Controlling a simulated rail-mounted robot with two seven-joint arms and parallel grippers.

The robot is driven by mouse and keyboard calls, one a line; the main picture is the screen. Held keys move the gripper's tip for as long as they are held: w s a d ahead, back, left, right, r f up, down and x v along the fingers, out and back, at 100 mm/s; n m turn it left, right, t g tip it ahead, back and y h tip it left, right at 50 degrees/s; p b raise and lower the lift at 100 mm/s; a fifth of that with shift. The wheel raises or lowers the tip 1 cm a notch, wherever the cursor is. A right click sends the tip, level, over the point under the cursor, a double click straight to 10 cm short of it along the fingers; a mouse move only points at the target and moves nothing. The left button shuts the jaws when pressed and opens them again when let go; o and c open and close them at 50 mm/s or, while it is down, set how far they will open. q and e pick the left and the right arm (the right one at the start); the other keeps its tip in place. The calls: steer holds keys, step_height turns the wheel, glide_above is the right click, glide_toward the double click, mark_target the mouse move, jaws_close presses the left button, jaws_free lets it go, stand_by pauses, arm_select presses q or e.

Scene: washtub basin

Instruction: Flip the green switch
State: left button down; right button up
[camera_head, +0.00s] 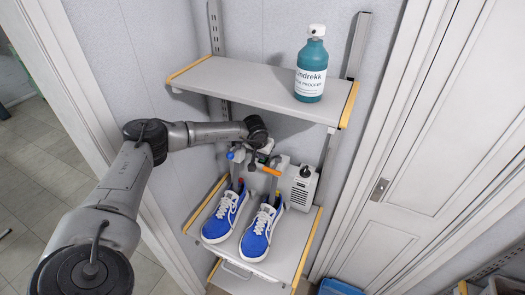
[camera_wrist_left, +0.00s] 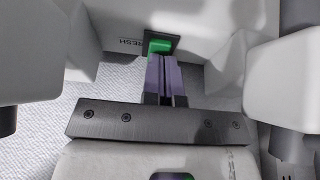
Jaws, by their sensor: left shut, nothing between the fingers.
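The green switch (camera_wrist_left: 159,46) shows in the left wrist view, set in a dark frame on a pale device wall beside dark lettering. My left gripper (camera_wrist_left: 166,60) is shut and empty, its purple fingertips at the lower edge of the switch. They overlap it in the picture; I cannot tell whether they touch it. In the head view my left arm reaches in from the left to the white device (camera_head: 300,188) on the lower shelf, and the green switch cannot be made out there. My right gripper is not in view.
A pair of blue shoes (camera_head: 222,217) stands on the lower shelf (camera_head: 283,262) in front of the device. A teal bottle (camera_head: 311,72) stands on the upper shelf (camera_head: 240,84), above my wrist. A white door (camera_head: 430,150) is at the right.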

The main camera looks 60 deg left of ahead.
arm_select(q)
steer(key=shift+s+d, duration=0.1)
steer(key=shift+s, duration=0.15)
steer(key=shift+r, duration=0.1)
steer(key=shift+s+r+p, duration=0.1)
steer(key=shift+r+p, duration=0.4)
steer(key=p+v, duration=0.6)
steer(key=v, duration=0.3)
steer(key=shift+d+f, duration=0.1)
steer(key=shift+f, duration=0.05)
